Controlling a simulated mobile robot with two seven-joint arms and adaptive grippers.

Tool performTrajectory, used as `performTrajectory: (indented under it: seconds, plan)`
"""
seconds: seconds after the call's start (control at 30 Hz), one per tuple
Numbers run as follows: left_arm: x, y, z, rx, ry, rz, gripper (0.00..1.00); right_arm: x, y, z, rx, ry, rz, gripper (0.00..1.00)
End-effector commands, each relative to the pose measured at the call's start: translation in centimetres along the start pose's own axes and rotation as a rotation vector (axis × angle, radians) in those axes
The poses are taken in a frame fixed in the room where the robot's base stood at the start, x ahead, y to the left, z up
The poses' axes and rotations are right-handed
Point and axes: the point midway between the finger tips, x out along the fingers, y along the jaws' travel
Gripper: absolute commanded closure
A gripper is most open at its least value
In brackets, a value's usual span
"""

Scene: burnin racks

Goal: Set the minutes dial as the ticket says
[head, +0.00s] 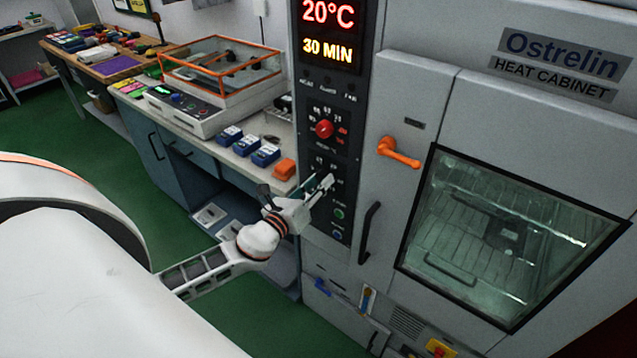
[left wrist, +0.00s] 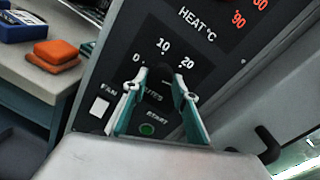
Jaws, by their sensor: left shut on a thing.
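The minutes dial (left wrist: 160,78) is a dark knob on the black control panel (left wrist: 205,45), with marks 0, 10 and 20 around it. My left gripper (left wrist: 158,97) is shut on this dial, with one finger on each side. In the head view my left gripper (head: 320,190) reaches the panel below the red heat dial (head: 324,129) and covers most of the minutes dial. The dial's pointer cannot be made out. The display (head: 328,38) reads 20°C and 30 MIN. No readable ticket shows. My right gripper is not in view.
The heat cabinet door (head: 510,230) with its orange handle (head: 399,152) is right of the panel. The green start button (left wrist: 147,129) sits just below the dial. Left stands a bench with blue boxes (head: 265,155) and an orange block (head: 285,169). A dark bar handle (head: 369,232) juts out nearby.

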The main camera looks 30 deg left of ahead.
Motion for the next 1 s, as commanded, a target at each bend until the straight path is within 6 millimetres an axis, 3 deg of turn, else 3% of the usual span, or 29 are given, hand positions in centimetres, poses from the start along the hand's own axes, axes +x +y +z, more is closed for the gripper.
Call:
performTrajectory:
  seconds: [0.4,0.97,1.0]
  plan:
    - [0.01,0.06,-0.08,0.191,-0.013,-0.004,0.94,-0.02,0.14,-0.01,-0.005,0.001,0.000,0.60]
    - [0.00,0.08,-0.11,0.219,-0.014,-0.003,0.94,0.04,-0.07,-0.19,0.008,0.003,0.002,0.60]
    - [0.00,0.08,-0.12,0.219,-0.014,-0.003,0.65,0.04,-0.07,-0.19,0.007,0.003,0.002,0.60]
